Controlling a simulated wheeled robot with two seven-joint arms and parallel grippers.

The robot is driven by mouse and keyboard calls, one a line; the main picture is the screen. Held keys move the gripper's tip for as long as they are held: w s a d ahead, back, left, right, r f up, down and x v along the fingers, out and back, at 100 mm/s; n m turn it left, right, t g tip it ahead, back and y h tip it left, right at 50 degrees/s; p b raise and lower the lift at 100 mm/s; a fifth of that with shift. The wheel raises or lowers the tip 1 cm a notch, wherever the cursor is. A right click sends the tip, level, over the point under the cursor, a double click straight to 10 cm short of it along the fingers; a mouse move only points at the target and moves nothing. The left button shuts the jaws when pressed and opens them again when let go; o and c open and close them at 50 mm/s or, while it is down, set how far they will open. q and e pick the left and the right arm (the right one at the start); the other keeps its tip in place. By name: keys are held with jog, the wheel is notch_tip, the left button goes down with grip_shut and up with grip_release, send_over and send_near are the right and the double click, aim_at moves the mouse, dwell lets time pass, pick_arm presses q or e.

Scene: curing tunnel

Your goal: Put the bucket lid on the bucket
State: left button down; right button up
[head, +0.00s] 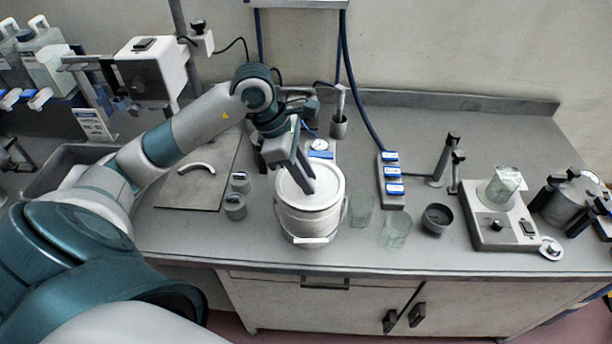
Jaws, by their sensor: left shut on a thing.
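The white bucket (300,224) stands upright on the grey counter, its handle hanging at the front. The round white bucket lid (326,186) is at the bucket's top, roughly centred over the opening and covering it from this view. I cannot tell whether it sits fully down on the rim. My left gripper (304,186) reaches down from above and is shut on the lid near its middle. The fingertips hide part of the lid and its grip point. My right gripper is not in view.
Clear beakers (396,230) and a dark bowl (437,218) stand to the right. A hotplate (498,232) is farther right. The counter's front edge is close.

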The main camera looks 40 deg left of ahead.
pick_arm(q)
jog(key=shift+f+b, duration=0.3)
jog(key=shift+b, duration=0.35)
dwell(0.7)
dwell(0.3)
jog(key=c, duration=0.9)
grip_release()
jog(key=shift+c, duration=0.2)
jog(key=shift+r, duration=0.1)
jog(key=shift+r+p, duration=1.6)
jog(key=shift+r, duration=1.85)
